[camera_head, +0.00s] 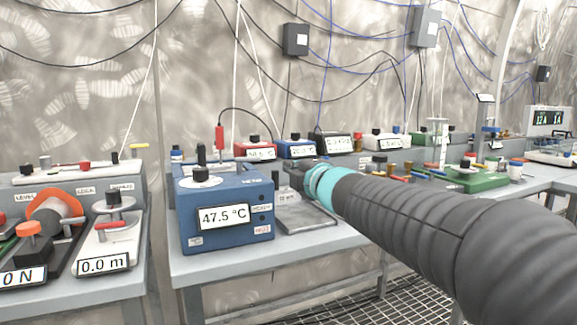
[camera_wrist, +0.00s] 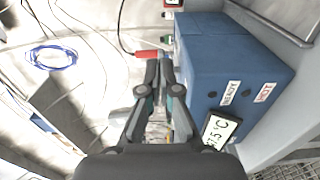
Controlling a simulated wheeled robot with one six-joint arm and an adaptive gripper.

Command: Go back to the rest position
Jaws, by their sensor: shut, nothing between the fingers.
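My gripper (camera_wrist: 160,72) is shut and empty in the wrist view, its fingers together beside the blue instrument box. In the head view my dark arm with a teal ring reaches in from the lower right, and its end is partly hidden behind that ring, just right of the box. The blue box (camera_head: 226,208) has a display reading 47.5 °C and a black knob on top. It also shows in the wrist view (camera_wrist: 215,65), with READY and HOT labels on its side.
A grey metal tray (camera_head: 305,218) lies on the table right of the blue box. More instruments stand along the back, with a green board (camera_head: 478,178) at right. A left table (camera_head: 125,290) holds gauges, with a gap between tables. Cables hang on the wall.

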